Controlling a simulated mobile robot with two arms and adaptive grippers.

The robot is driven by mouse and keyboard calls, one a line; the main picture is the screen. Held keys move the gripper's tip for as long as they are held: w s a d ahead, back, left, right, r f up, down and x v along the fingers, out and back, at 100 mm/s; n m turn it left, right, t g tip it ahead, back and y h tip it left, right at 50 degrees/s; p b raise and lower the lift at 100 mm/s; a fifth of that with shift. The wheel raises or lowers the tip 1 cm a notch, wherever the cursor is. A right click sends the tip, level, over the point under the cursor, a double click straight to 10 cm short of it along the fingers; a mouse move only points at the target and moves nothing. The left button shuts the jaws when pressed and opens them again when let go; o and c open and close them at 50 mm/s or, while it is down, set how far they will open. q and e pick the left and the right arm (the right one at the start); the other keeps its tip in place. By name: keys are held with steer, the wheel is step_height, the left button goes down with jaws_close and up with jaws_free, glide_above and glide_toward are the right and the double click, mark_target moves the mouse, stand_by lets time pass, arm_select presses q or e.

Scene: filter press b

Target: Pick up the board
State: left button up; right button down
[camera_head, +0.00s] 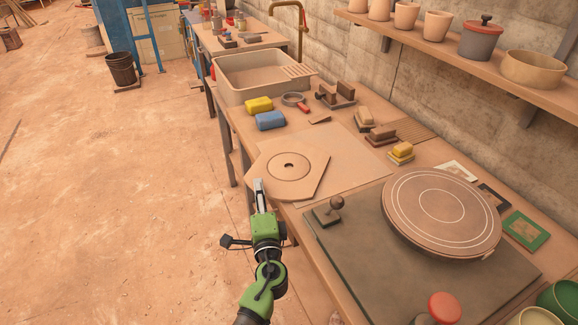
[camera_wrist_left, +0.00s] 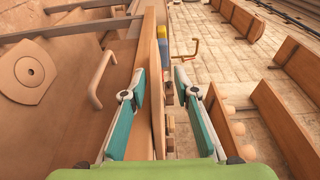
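The board (camera_head: 312,187) is a flat, tan, angular plate with a round disc and a dark central hole on it. It lies near the front edge of the worktable (camera_head: 350,160), and its near corner reaches the edge. My left gripper (camera_head: 259,187) is at this near side of the board. In the left wrist view its teal fingers (camera_wrist_left: 160,82) are spread apart, with a thin wooden edge (camera_wrist_left: 150,70) seen edge-on between them. This looks like the board's edge; contact with the fingers is not clear. My right gripper is not in view.
A round wheel-like disc (camera_head: 440,212) stands on a dark slab (camera_head: 370,245) to the right. Yellow (camera_head: 259,105) and blue (camera_head: 270,121) blocks and a basin (camera_head: 235,90) lie behind the board. A handle (camera_wrist_left: 103,78) shows in the wrist view.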

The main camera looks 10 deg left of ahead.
mark_target(257, 175)
arm_select(q)
steer(key=shift+f+p+x, duration=0.2)
steer(key=shift+x, duration=1.7)
steer(key=shift+f+p+x, duration=0.2)
steer(key=shift+x, duration=1.65)
steer(key=shift+c, duration=0.4)
jaws_close()
steer(key=shift+r, duration=0.1)
